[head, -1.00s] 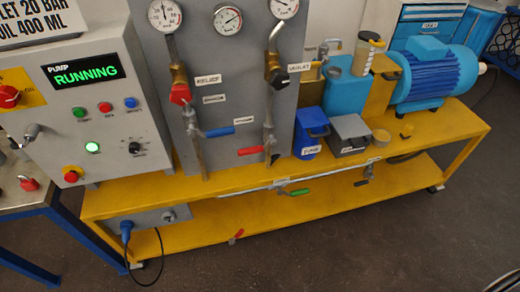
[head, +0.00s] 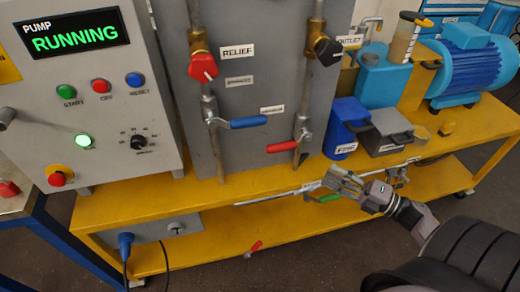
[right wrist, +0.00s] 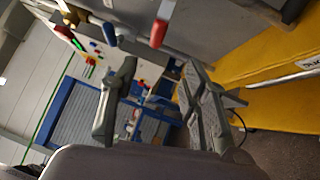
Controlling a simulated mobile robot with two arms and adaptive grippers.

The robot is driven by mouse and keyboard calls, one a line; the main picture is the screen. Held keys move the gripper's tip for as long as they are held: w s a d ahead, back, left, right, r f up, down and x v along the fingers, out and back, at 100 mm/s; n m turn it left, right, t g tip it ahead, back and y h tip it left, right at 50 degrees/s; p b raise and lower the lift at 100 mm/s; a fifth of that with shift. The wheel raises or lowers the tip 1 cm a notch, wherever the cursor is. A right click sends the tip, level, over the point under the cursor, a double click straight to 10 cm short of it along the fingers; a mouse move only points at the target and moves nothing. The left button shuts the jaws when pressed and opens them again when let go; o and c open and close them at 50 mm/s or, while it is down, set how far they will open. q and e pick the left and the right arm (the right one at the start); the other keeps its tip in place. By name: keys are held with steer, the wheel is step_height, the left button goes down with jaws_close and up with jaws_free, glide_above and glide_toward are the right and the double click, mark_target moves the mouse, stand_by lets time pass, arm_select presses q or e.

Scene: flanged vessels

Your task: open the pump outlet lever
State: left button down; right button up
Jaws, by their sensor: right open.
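On the grey panel, a blue lever (head: 249,122) and a red lever (head: 281,147) point sideways on vertical pipes. They also show in the right wrist view, the blue lever (right wrist: 109,34) and the red lever (right wrist: 158,33), beyond the open fingers (right wrist: 155,105). The small labels by these levers are too blurred to read, so I cannot tell which is the pump outlet lever. My left gripper is out of view.
A control box with a RUNNING display (head: 74,36) stands at left. A red knob (head: 203,66) is beside the RELIEF label, a black knob (head: 328,51) near OUTLET. A blue bin (head: 345,127), grey box (head: 388,130) and blue motor (head: 472,68) occupy the yellow bench (head: 130,201).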

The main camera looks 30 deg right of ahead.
mark_target(281, 148)
steer(key=p+x, duration=0.3)
steer(key=x, duration=1.3)
steer(key=shift+w+a+r, duration=0.2)
steer(key=shift+w+a, duration=0.05)
steer(key=shift+w, duration=0.05)
jaws_close()
